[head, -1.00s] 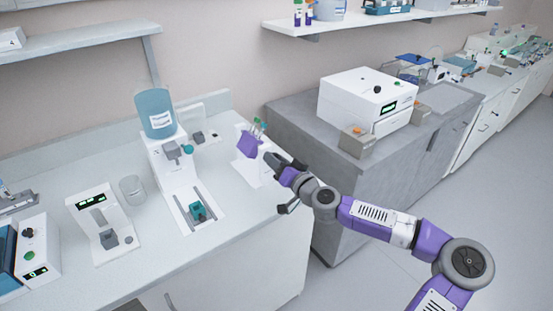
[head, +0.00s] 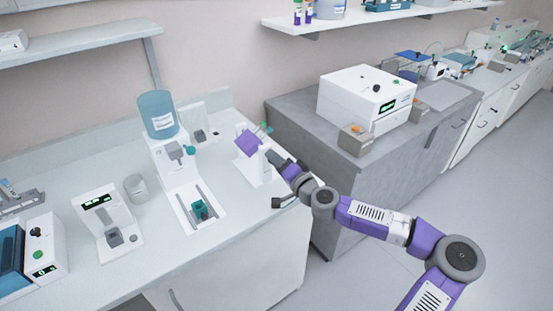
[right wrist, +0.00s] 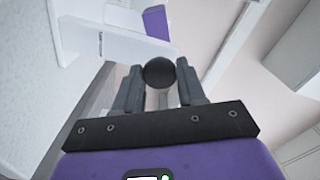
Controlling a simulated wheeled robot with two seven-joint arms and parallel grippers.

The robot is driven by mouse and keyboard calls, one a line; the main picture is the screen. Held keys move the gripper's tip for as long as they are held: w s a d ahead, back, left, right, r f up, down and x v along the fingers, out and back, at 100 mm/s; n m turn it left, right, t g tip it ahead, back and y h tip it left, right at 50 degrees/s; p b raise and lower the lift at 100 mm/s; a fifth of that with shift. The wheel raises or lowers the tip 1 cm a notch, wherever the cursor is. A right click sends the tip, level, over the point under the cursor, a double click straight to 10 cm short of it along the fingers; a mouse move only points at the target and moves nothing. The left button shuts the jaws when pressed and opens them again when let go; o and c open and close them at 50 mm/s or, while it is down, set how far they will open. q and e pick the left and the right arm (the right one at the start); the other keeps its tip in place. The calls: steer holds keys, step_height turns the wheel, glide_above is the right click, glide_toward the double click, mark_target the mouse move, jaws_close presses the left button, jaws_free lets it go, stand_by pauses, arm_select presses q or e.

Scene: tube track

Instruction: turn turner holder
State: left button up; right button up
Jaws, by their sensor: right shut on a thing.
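The turner is a white stand (head: 254,170) near the right end of the white bench. Its purple holder (head: 248,143) is tilted, with teal-capped tubes (head: 265,127) sticking out toward the right. My right gripper (head: 270,157) is at the right side of the stand. In the right wrist view my right gripper (right wrist: 160,88) is shut on a dark round knob (right wrist: 159,73), with a finger on each side of it. The white stand (right wrist: 115,42) and part of the purple holder (right wrist: 156,23) show beyond it. My left gripper is not in view.
A white dispenser with a blue tank (head: 157,113) stands left of the turner, with a teal block (head: 199,209) on its rail. A glass beaker (head: 136,188) and a small white device (head: 107,225) stand further left. A grey counter (head: 300,120) is on the right.

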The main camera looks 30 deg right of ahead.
steer(key=shift+m+p, duration=4.35)
steer(key=shift+m, duration=4.35)
steer(key=o, duration=1)
steer(key=shift+o, duration=0.2)
steer(key=shift+s, duration=0.15)
steer(key=s+p, duration=0.1)
steer(key=s, duration=0.6)
steer(key=shift+s+d, duration=0.15)
steer(key=shift+d, duration=0.15)
